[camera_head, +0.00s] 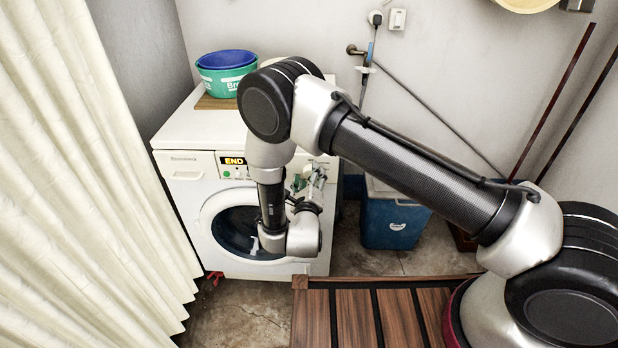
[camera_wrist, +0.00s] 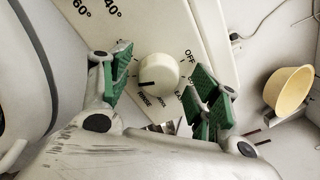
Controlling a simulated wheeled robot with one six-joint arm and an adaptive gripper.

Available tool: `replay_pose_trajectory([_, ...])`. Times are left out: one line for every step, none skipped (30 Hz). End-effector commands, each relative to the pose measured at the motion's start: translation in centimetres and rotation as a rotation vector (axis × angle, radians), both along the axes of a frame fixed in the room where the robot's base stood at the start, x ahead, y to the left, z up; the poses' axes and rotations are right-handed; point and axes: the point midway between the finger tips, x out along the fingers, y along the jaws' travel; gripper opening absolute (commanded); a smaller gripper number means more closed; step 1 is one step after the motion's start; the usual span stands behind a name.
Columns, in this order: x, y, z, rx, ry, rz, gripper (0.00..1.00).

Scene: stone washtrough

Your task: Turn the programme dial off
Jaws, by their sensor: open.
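The programme dial (camera_wrist: 160,74) is a round cream knob on the white panel of the washing machine (camera_head: 180,215). Its dark pointer mark is at its lower left, near the RINSE label (camera_wrist: 145,101). The OFF label (camera_wrist: 190,55) is to the dial's upper right. My gripper (camera_wrist: 164,77) is open, with one green-padded finger on each side of the dial. I cannot tell whether either pad touches it. In the head view my gripper (camera_head: 307,181) is at the machine's upper right front, and I cannot make out the dial there.
The machine's display (camera_head: 234,161) reads END. Green and blue tubs (camera_head: 228,78) stand on its top. A blue box (camera_head: 395,222) is right of it. A white curtain (camera_head: 85,190) hangs at left, and a slatted wooden surface (camera_head: 365,315) is in front.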

Motion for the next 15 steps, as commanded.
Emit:
replay_pose_trajectory([-0.01,0.00,0.00,0.000,0.000,0.000,0.61])
replay_pose_trajectory([-0.01,0.00,0.00,0.000,0.000,0.000,0.56])
replay_pose_trajectory([-0.01,0.01,0.01,0.000,0.000,0.000,0.49])
replay_pose_trajectory([-0.02,0.00,0.00,0.000,0.000,0.000,0.43])
replay_pose_trajectory([-0.02,0.00,0.00,0.000,0.000,0.000,0.38])
replay_pose_trajectory([-0.02,0.00,0.00,0.000,0.000,0.000,0.30])
replay_pose_trajectory([-0.02,0.00,0.00,0.000,0.000,0.000,0.25])
replay_pose_trajectory([-0.02,0.00,0.00,0.000,0.000,0.000,0.20])
replay_pose_trajectory([-0.02,0.00,0.00,0.000,0.000,0.000,0.16])
replay_pose_trajectory([-0.02,0.00,0.00,0.000,0.000,0.000,0.16])
replay_pose_trajectory([-0.03,0.00,0.00,0.000,0.000,0.000,0.16])
replay_pose_trajectory([-0.03,0.00,0.00,-0.001,0.000,0.000,0.16])
replay_pose_trajectory([-0.03,0.00,0.00,-0.001,0.000,0.000,0.16])
replay_pose_trajectory([-0.03,0.00,0.00,-0.003,0.000,0.000,0.16])
replay_pose_trajectory([-0.03,0.00,0.00,-0.007,0.000,0.000,0.16])
